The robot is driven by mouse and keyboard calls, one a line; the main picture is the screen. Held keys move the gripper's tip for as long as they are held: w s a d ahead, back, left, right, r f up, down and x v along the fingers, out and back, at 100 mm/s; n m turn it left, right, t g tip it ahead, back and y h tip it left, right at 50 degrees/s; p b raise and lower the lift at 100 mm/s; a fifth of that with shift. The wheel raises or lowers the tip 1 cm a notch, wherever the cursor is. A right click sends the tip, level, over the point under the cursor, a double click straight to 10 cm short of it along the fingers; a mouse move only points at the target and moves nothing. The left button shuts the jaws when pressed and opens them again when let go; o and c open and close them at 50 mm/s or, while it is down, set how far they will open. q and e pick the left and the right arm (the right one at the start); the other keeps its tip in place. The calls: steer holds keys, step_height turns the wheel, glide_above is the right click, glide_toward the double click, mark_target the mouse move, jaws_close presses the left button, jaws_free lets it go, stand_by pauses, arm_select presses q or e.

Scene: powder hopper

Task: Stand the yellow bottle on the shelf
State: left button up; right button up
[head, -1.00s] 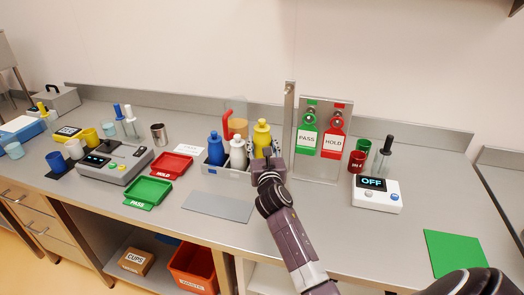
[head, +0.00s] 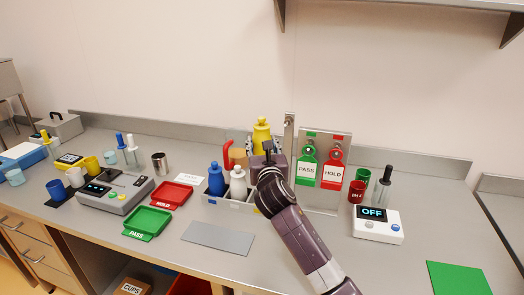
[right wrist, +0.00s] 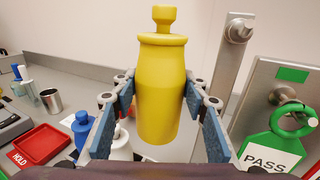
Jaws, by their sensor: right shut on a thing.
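The yellow bottle (head: 262,130) is upright, raised above the grey caddy (head: 238,206) in the head view. My right gripper (head: 264,152) is shut on it; the right wrist view shows the blue finger pads on either side of the bottle's body (right wrist: 160,85). The gripper and wrist hide the bottle's lower part in the head view. The shelf (head: 430,4) is a grey wall shelf at the top right, with brackets under it; only its lower edge shows. My left gripper is not in view.
A blue bottle (head: 216,180) and a white bottle (head: 238,184) stand in the caddy. A metal post (head: 289,150) and a panel with PASS (head: 307,170) and HOLD (head: 333,174) tags stand just right of the yellow bottle. The wall above is clear.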

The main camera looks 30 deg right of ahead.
mark_target(262, 123)
steer(key=shift+r, duration=0.6)
steer(key=shift+r+p, duration=0.45)
steer(key=shift+r, duration=0.1)
steer(key=shift+r+p, duration=2.2)
steer(key=shift+p, duration=0.4)
steer(key=shift+r, duration=0.1)
